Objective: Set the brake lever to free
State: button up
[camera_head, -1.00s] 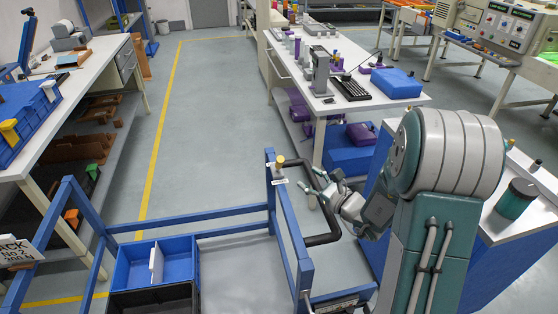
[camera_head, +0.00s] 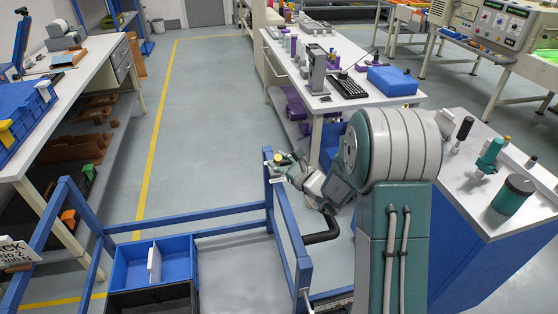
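A small yellow-knobbed lever (camera_head: 279,159), apparently the brake lever, sits at the top of the blue cart frame's post (camera_head: 268,194). Small pale labels are beside it, too small to read. My gripper (camera_head: 284,168) is right at the lever, reaching in from the right. The fingers overlap the lever and label area, so I cannot tell whether they touch or enclose the knob. The lever's exact setting is too small to make out.
The cart has a black handle bar (camera_head: 322,237), partly hidden by my arm, and carries a blue divided bin (camera_head: 175,260). A white workbench (camera_head: 350,99) with a keyboard stands behind. A white-topped blue cabinet (camera_head: 490,228) is at right. Floor beyond the cart is clear.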

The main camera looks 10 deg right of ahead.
jog(key=shift+a, duration=0.25)
grip_shut()
jog(key=shift+d, duration=0.2)
jog(key=shift+w+a+r+m+g+h, duration=0.1)
jog(key=shift+w+r+m+g+h, duration=0.2)
jog(key=shift+w+g, duration=0.2)
jog(key=shift+w+r+m+g+h, duration=0.2)
jog(key=shift+w+m+g, duration=0.15)
jog(key=shift+g, duration=0.25)
jog(key=shift+w+r+m+g+h, duration=0.1)
jog(key=shift+w+m+g+h, duration=0.25)
jog(key=shift+w+g, duration=0.4)
jog(key=w+m+g, duration=0.1)
jog(key=w+g, duration=0.1)
jog(key=g, duration=0.1)
jog(key=shift+w+h, duration=0.25)
jog(key=shift+h, duration=0.1)
jog(key=shift+w+f+m+g, duration=0.3)
jog(key=shift+w+g, duration=0.3)
jog(key=shift+g, duration=0.25)
jog(key=shift+w+f+m+g, duration=0.15)
jog(key=shift+w+m+g, duration=0.35)
jog(key=shift+g, duration=0.3)
jog(key=shift+w, duration=0.1)
